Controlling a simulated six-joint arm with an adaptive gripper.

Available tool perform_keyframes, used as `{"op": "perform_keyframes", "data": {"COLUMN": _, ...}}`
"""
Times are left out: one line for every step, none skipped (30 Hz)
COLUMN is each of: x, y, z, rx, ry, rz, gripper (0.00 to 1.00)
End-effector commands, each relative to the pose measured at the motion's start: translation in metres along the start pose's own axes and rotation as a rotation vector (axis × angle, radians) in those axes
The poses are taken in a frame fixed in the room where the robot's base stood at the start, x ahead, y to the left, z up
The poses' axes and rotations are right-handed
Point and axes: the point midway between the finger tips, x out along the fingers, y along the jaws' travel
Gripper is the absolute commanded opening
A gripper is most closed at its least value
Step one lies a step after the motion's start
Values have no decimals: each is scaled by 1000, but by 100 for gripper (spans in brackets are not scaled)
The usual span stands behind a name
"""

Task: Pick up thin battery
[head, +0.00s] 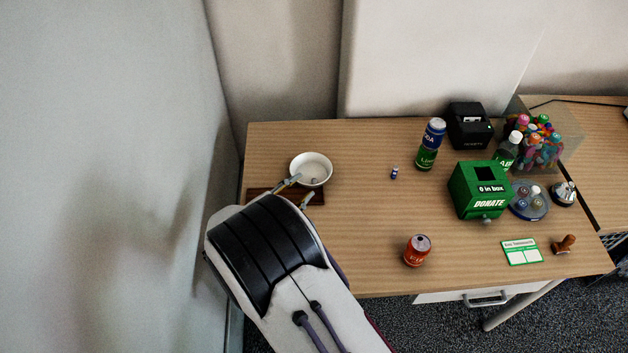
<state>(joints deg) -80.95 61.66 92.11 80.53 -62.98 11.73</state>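A small blue-and-white cylinder (394,173), perhaps a battery, stands alone mid-table in the head view. It is too small to tell whether it is the thin battery. My gripper (304,187) is at the left of the table, over the near side of a white bowl (299,162). Its two fingers are spread apart, with nothing visible held between them. A tiny dark object shows in the bowl near the fingertips; its kind is unclear. A round grey-blue dish (528,215) at the right holds several small cylinders, possibly batteries. My arm hides the table's near left corner.
A dark wooden board (257,196) lies by the bowl. The table between bowl and cans is mostly clear.

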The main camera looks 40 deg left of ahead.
Motion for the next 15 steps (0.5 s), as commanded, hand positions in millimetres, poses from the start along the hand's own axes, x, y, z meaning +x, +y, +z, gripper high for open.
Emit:
{"op": "perform_keyframes", "data": {"x": -5, "y": 5, "z": 8, "rx": -8, "ry": 11, "rz": 0, "gripper": 29}}
{"op": "perform_keyframes", "data": {"x": -7, "y": 8, "z": 12, "rx": -10, "ry": 18, "rz": 2, "gripper": 29}}
{"op": "perform_keyframes", "data": {"x": -9, "y": 11, "z": 14, "rx": -12, "ry": 28, "rz": 4, "gripper": 29}}
{"op": "perform_keyframes", "data": {"x": -10, "y": 13, "z": 16, "rx": -14, "ry": 33, "rz": 4, "gripper": 29}}
{"op": "perform_keyframes", "data": {"x": -12, "y": 15, "z": 18, "rx": -15, "ry": 37, "rz": 5, "gripper": 29}}
{"op": "perform_keyframes", "data": {"x": -13, "y": 16, "z": 20, "rx": -17, "ry": 42, "rz": 5, "gripper": 29}}
{"op": "perform_keyframes", "data": {"x": -14, "y": 17, "z": 20, "rx": -17, "ry": 45, "rz": 5, "gripper": 29}}
{"op": "perform_keyframes", "data": {"x": -14, "y": 18, "z": 21, "rx": -17, "ry": 47, "rz": 6, "gripper": 29}}
{"op": "perform_keyframes", "data": {"x": -15, "y": 18, "z": 21, "rx": -17, "ry": 49, "rz": 6, "gripper": 29}}
{"op": "perform_keyframes", "data": {"x": -15, "y": 18, "z": 21, "rx": -17, "ry": 49, "rz": 7, "gripper": 29}}
{"op": "perform_keyframes", "data": {"x": -15, "y": 18, "z": 21, "rx": -17, "ry": 50, "rz": 7, "gripper": 29}}
{"op": "perform_keyframes", "data": {"x": -15, "y": 18, "z": 21, "rx": -17, "ry": 49, "rz": 7, "gripper": 29}}
{"op": "perform_keyframes", "data": {"x": -15, "y": 18, "z": 21, "rx": -16, "ry": 49, "rz": 7, "gripper": 29}}
{"op": "perform_keyframes", "data": {"x": -15, "y": 18, "z": 21, "rx": -17, "ry": 49, "rz": 7, "gripper": 29}}
{"op": "perform_keyframes", "data": {"x": -14, "y": 18, "z": 21, "rx": -17, "ry": 49, "rz": 7, "gripper": 29}}
